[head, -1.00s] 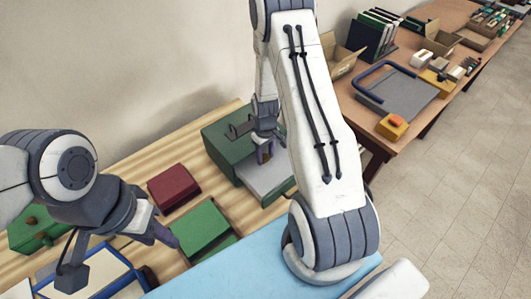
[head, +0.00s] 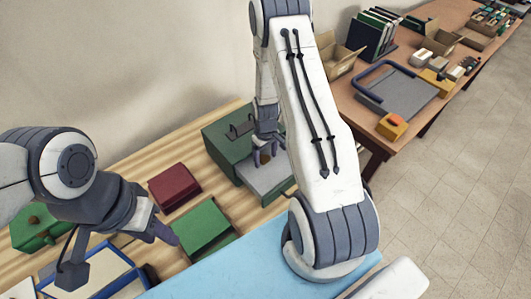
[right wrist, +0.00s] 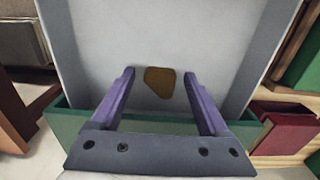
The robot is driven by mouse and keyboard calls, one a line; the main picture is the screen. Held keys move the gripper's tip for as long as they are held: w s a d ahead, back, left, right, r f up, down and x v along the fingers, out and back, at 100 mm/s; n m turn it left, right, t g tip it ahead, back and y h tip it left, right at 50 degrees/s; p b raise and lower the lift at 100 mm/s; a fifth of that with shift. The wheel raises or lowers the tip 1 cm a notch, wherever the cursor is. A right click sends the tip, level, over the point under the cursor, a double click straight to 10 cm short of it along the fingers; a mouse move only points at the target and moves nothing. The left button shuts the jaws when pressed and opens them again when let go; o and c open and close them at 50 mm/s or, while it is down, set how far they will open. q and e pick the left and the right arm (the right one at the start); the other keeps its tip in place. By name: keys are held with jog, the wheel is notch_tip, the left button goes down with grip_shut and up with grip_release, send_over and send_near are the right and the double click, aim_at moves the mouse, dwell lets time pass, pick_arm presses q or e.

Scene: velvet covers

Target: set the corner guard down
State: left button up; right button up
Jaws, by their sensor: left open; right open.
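A small brown piece, which looks like the corner guard (right wrist: 159,82), lies on the pale grey floor of a green box (right wrist: 75,124). In the head view the corner guard (head: 265,157) shows just below my right gripper (head: 268,148). In the right wrist view the right gripper (right wrist: 160,75) has its purple fingers spread, one on each side of the piece, with clear gaps to it. My left gripper (head: 168,236) is open and empty, over the wooden table near a green open box (head: 203,230).
A dark red box (head: 175,186) sits left of the green box (head: 228,155) below my right gripper. A blue-rimmed tray (head: 110,265) is at the lower left. A second table (head: 360,130) at the right holds cartons, binders and a yellow block (head: 391,126).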

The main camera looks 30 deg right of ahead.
aim_at(266, 158)
notch_tip(266, 158, up, 12)
jog(key=f+b, duration=0.1)
jog(key=b, duration=0.2)
jog(key=s+a+r+n, duration=0.25)
jog(key=a+r, duration=0.55)
jog(key=a, duration=0.4)
jog(key=s+a+r+n, duration=0.1)
jog(key=s+a+r, duration=0.2)
jog(key=s+a, duration=0.3)
jog(key=s+a+r+n+y, duration=0.1)
jog(key=s+a+r+n, duration=0.1)
jog(key=s+a, duration=0.5)
jog(key=s+r, duration=0.1)
jog(key=s, duration=0.5)
jog(key=shift+s+r, duration=0.25)
jog(key=shift+r, duration=0.15)
jog(key=shift+f, duration=0.1)
notch_tip(266, 158, down, 2)
jog(key=shift+b, duration=1.15)
